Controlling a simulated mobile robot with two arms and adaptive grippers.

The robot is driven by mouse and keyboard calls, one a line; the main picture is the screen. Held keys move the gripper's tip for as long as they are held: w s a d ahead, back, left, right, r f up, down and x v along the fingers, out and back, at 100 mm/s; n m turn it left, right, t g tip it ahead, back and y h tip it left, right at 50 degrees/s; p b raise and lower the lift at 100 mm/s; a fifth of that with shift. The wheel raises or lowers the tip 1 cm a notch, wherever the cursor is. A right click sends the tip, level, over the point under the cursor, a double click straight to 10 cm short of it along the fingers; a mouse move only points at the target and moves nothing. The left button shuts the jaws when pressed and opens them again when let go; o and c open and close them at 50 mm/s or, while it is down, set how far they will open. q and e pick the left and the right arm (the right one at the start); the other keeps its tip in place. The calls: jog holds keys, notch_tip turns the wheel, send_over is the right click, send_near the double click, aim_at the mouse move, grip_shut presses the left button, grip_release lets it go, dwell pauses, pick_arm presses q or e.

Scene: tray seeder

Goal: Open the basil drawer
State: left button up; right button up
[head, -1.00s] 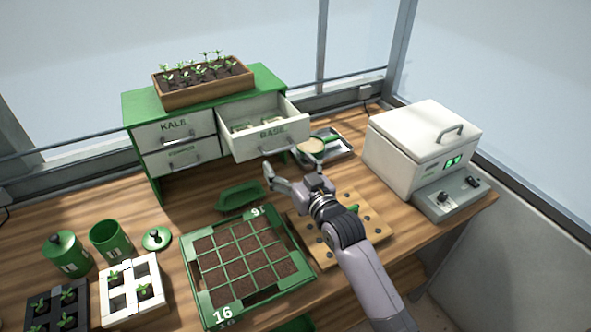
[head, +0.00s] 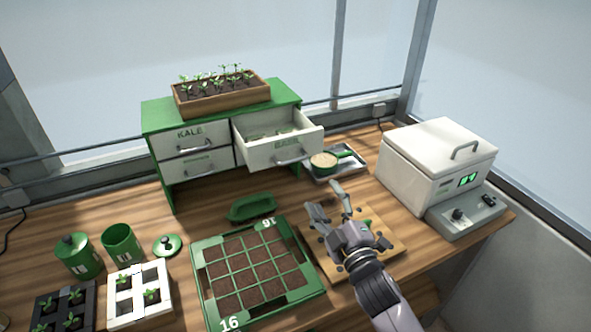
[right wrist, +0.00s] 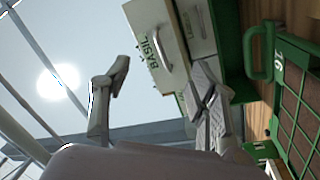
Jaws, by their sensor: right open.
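The basil drawer (head: 284,150) is the upper right drawer of the green cabinet (head: 220,106). It stands pulled well out, with small packets visible inside. Its front with the BASIL label and metal handle also shows in the right wrist view (right wrist: 150,45). My right gripper (head: 327,197) is open and empty, in front of the drawer and apart from its handle, above the wooden board. Its two spread fingers show in the right wrist view (right wrist: 160,85). My left gripper is not in view.
A seedling planter (head: 222,94) sits on the cabinet. A metal tray (head: 350,166) with a sieve lies right of the drawer. A wooden board (head: 396,240) is below my right gripper, beside the green-framed seed tray (head: 199,270). A white box (head: 437,150) stands right.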

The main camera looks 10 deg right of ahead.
aim_at(293, 161)
jog(key=n, duration=0.2)
jog(key=s+n, duration=0.1)
jog(key=s+f+n+y, duration=0.1)
jog(key=n, duration=0.1)
jog(key=shift+s+a+n+b, duration=0.25)
jog(key=shift+a+n+b, duration=0.05)
jog(key=shift+a+b, duration=0.05)
jog(key=shift+c, duration=1.2)
jog(key=shift+s+a+n, duration=0.15)
jog(key=shift+s+n, duration=0.15)
jog(key=shift+n, duration=0.4)
jog(key=shift+c, duration=0.7)
jog(key=shift+a+r+n, duration=0.15)
jog(key=shift+n, duration=0.15)
jog(key=shift+c, duration=0.7)
jog(key=p+x, duration=0.1)
jog(key=x, duration=0.4)
jog(key=p+x, duration=0.1)
jog(key=x, duration=0.5)
jog(key=p+x, duration=0.2)
jog(key=x, duration=0.4)
jog(key=shift+w+a+r, duration=0.1)
jog(key=shift+a+r, duration=0.05)
jog(key=shift+r, duration=0.15)
jog(key=c, duration=0.3)
grip_shut()
